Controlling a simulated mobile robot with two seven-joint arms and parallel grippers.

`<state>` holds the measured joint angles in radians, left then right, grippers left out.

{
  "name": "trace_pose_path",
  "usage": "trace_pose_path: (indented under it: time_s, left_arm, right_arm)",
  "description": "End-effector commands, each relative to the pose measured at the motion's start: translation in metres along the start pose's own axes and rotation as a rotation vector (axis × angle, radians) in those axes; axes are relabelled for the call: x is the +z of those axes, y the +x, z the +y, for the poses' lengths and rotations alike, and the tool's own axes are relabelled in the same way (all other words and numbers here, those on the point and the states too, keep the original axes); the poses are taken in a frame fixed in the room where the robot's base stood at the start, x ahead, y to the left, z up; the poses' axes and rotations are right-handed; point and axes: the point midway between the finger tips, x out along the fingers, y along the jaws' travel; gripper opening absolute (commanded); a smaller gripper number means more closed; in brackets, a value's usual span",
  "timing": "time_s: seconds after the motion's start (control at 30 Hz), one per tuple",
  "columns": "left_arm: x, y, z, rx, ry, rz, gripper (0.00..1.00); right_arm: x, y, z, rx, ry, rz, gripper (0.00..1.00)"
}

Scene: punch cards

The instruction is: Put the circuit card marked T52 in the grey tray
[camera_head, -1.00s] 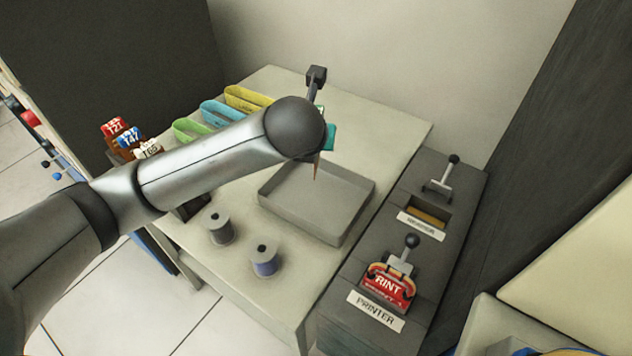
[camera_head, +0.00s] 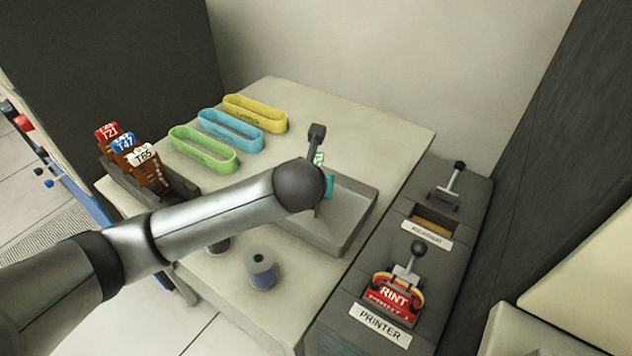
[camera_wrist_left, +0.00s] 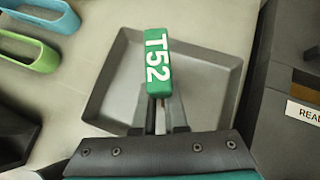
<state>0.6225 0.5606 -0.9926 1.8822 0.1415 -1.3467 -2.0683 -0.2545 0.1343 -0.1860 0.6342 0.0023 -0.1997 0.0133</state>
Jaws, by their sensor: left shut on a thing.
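The circuit card marked T52 (camera_wrist_left: 158,62) has a green top with white lettering. My left gripper (camera_wrist_left: 160,118) is shut on it in the left wrist view. In the head view a small part of the green card (camera_head: 319,158) shows beside my left wrist, which hides most of the gripper. The grey tray (camera_head: 357,222) is a shallow square on the table. It also shows in the left wrist view (camera_wrist_left: 108,95), below and around the card. The card is over the tray; its lower end is hidden, so I cannot tell if it touches the tray floor. My right gripper is not in view.
A dark rack (camera_head: 133,185) holds cards T21, T47 and T65 at the left. Green (camera_head: 203,154), blue (camera_head: 232,134) and yellow (camera_head: 255,115) bins stand at the back. A spool (camera_head: 262,272) stands in front. The reader and printer (camera_head: 390,295) with levers are at the right.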

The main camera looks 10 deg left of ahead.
Motion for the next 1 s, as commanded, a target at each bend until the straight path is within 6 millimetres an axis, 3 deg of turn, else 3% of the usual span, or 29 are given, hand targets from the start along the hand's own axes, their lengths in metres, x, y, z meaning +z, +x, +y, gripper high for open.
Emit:
trace_pose_path:
  time_s: [0.07,0.1,0.33,0.67,0.87,1.0]
  left_arm:
    - [-0.002,0.002,0.0,0.001,0.0,0.0,0.0]
    - [-0.001,0.002,0.0,0.0,0.0,0.0,0.13]
    - [-0.002,0.002,0.0,0.001,0.0,0.0,0.39]
    - [0.001,-0.001,0.0,0.0,0.0,-0.001,0.4]
    - [0.003,-0.027,0.0,-0.001,0.002,-0.001,0.4]
    - [0.004,-0.055,0.0,-0.001,0.003,-0.002,0.4]
  right_arm:
    - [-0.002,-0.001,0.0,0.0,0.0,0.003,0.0]
    - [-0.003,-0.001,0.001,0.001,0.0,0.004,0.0]
    - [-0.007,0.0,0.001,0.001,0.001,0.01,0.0]
    - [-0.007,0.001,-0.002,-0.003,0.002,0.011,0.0]
    - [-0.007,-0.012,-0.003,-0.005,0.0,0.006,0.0]
    - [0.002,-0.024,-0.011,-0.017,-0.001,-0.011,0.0]
